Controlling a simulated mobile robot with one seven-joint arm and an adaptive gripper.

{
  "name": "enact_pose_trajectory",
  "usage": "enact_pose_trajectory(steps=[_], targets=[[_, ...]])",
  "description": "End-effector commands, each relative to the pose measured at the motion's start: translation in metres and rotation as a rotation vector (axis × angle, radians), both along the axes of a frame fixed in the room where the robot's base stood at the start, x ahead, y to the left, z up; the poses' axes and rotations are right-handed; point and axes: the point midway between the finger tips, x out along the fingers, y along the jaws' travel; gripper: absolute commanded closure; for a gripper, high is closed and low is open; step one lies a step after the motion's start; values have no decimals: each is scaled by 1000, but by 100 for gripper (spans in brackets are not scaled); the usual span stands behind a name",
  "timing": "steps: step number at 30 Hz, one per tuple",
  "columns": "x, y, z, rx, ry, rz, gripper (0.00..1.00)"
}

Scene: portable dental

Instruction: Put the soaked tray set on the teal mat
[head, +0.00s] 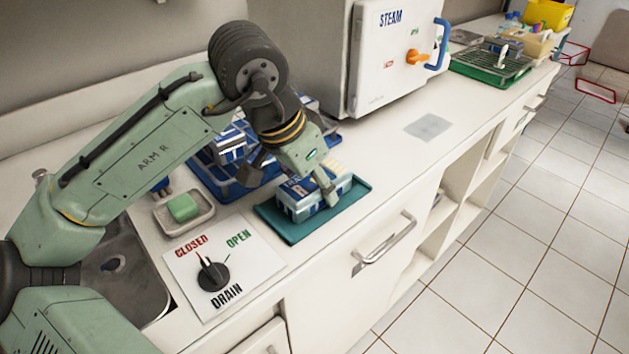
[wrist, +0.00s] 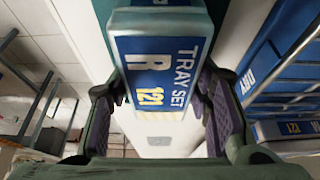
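The tray set is a blue and white box (head: 313,201) that rests on the teal mat (head: 294,234) near the counter's front edge. In the wrist view its blue label (wrist: 158,62) reads TRAY SET R 121 and lies between my fingers. My gripper (head: 291,172) is just above the box, pointing down, with its fingers spread. In the wrist view, my gripper (wrist: 162,105) has a finger on each side of the box, with narrow gaps showing. The arm hides part of the box's far side.
A blue rack with other boxes (head: 222,180) stands behind the mat. A soap dish (head: 184,210), the drain dial panel (head: 214,276) and the sink lie to the left. The white steam cabinet (head: 390,60) stands behind to the right. Counter right of the mat is mostly clear.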

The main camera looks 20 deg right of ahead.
Motion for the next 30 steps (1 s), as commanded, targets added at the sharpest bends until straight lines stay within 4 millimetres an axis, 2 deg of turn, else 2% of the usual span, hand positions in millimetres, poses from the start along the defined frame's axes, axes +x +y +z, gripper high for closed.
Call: enact_pose_trajectory(steps=[9,20,23,30], targets=[[0,0,0,0,0,0,34],[0,0,6,1,-2,1,34],[-1,4,17,-1,-2,2,34],[-8,23,64,-1,-3,1,34]])
